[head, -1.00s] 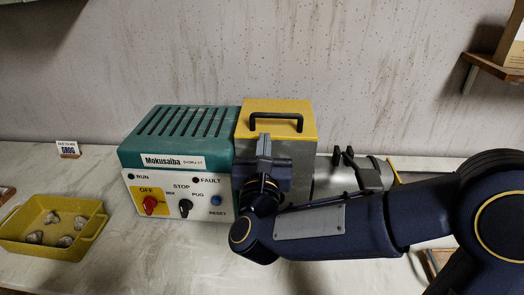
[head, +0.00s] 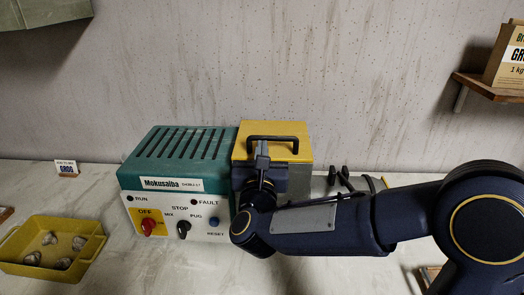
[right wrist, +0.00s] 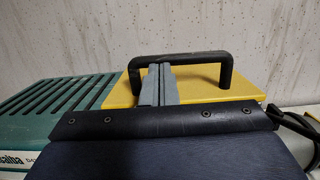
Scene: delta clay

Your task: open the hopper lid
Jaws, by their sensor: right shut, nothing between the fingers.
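The hopper lid (head: 298,154) is a flat yellow plate on top of the grey hopper, beside the green machine housing. It lies closed and carries a black bar handle (head: 285,138); both also show in the right wrist view, the lid (right wrist: 201,88) and the handle (right wrist: 200,57). My right gripper (head: 262,146) is in front of the lid, its fingers pointing up at the left part of the handle. In the right wrist view its shut, empty fingers (right wrist: 158,72) overlap the handle near its left post. I cannot tell whether they touch it. My left gripper is out of view.
The green machine (head: 180,160) has a white control panel with a red knob, a black knob and a blue button. A yellow tray (head: 88,247) with several clay lumps stands at left. A small sign (head: 66,168) stands behind it. A shelf (head: 490,88) holds a box at right.

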